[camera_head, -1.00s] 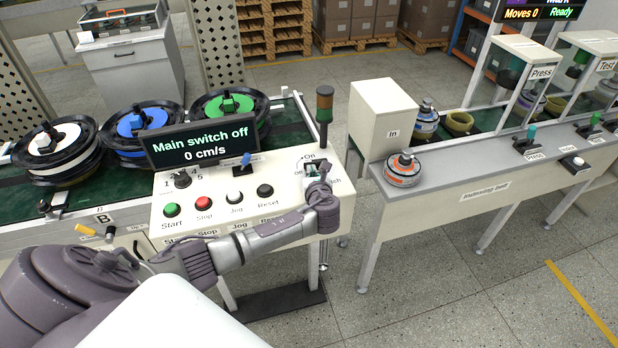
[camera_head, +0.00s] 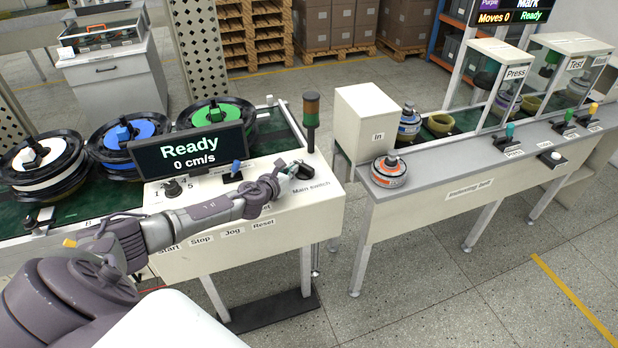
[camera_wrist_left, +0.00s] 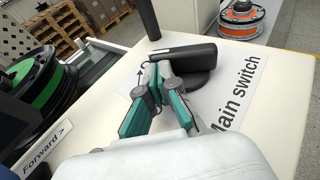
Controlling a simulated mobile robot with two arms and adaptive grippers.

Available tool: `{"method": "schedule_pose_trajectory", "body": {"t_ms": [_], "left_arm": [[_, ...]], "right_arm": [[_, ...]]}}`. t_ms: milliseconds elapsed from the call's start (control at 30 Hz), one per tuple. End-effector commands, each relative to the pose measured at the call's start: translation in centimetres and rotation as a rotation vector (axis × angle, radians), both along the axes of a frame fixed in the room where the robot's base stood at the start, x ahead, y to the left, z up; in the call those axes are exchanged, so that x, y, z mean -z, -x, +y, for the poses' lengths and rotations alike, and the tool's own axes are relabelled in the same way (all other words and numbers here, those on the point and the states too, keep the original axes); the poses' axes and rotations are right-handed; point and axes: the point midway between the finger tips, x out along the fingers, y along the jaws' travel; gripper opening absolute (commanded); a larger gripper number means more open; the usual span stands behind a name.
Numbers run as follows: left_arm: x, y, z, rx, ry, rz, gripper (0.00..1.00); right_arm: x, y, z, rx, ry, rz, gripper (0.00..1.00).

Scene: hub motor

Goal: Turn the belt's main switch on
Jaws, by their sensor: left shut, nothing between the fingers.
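The main switch (camera_wrist_left: 190,60) is a black rotary handle on a round base, beside the "Main switch" label in the left wrist view. In the head view my left gripper (camera_head: 288,178) and its arm partly cover it. In the left wrist view the teal fingers of my left gripper (camera_wrist_left: 155,72) are shut and empty, right beside the black handle. I cannot tell whether they touch it. The belt's display (camera_head: 190,152) reads "Ready" and "0 cm/s". My right gripper is not in view.
My left arm crosses the control panel (camera_head: 285,218) and hides its buttons. Spools, including a green one (camera_head: 215,112), sit behind. The indexing belt table (camera_head: 430,175) is to the right.

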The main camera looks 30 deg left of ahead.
Motion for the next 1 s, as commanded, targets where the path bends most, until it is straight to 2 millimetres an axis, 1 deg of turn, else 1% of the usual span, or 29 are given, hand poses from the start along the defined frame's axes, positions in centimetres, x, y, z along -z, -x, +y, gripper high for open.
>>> {"method": "schedule_pose_trajectory", "body": {"t_ms": [100,333,700,1000], "left_arm": [[0.0,-0.3,0.6,-0.003,-0.002,-0.001,0.0],[-0.1,-0.9,1.1,-0.004,-0.001,-0.001,0.0],[-0.1,-1.5,1.5,-0.003,-0.001,-0.001,0.0],[0.0,-1.7,1.5,-0.003,-0.001,0.0,0.0]], "right_arm": [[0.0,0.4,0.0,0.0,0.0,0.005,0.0],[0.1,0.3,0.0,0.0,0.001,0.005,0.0],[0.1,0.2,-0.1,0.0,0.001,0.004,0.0],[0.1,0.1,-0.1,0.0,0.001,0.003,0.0]]}}
